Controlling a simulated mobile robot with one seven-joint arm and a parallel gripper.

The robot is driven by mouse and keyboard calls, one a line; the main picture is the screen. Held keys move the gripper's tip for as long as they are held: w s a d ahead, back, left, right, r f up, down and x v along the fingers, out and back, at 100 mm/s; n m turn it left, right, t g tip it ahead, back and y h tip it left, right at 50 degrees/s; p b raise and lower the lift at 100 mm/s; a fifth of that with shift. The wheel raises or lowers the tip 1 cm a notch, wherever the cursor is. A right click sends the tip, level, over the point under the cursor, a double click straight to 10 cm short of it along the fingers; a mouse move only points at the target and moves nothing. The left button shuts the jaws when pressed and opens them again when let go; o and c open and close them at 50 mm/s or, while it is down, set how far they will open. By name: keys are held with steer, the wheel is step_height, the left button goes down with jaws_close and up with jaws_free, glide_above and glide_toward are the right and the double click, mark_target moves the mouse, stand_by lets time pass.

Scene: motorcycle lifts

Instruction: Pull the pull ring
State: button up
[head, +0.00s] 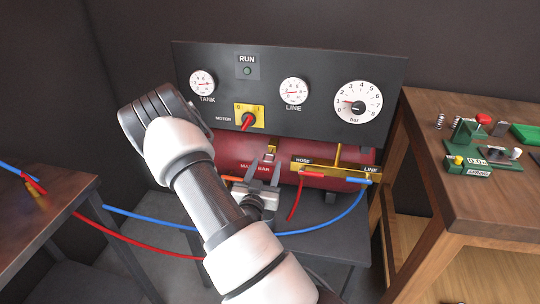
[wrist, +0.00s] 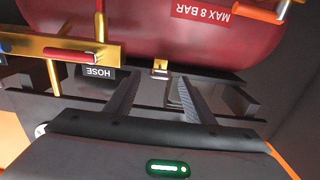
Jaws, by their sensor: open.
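The red tank (head: 350,162) lies on a stand below the gauge panel. In the wrist view, which shows it upside down, the tank (wrist: 190,38) fills the upper part. A small brass fitting (wrist: 160,68) sits at the tank's lower edge, between and just beyond my fingertips. A thin grey loop (wrist: 174,92) shows between the fingers; I cannot tell surely whether it is the pull ring. My gripper (wrist: 155,82) is open, with nothing between its fingers touching them visibly. In the head view my arm hides part of the tank.
A brass manifold marked HOSE (wrist: 20,46) lies left of the fingers in the wrist view. An orange-handled valve (wrist: 262,12) is at upper right. Blue (head: 340,214) and red (head: 130,238) hoses hang in front. A wooden bench (head: 465,205) stands right, a table (head: 45,215) left.

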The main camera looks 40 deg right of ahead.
mark_target(270, 154)
steer(key=x, duration=0.7)
steer(key=shift+w, duration=0.1)
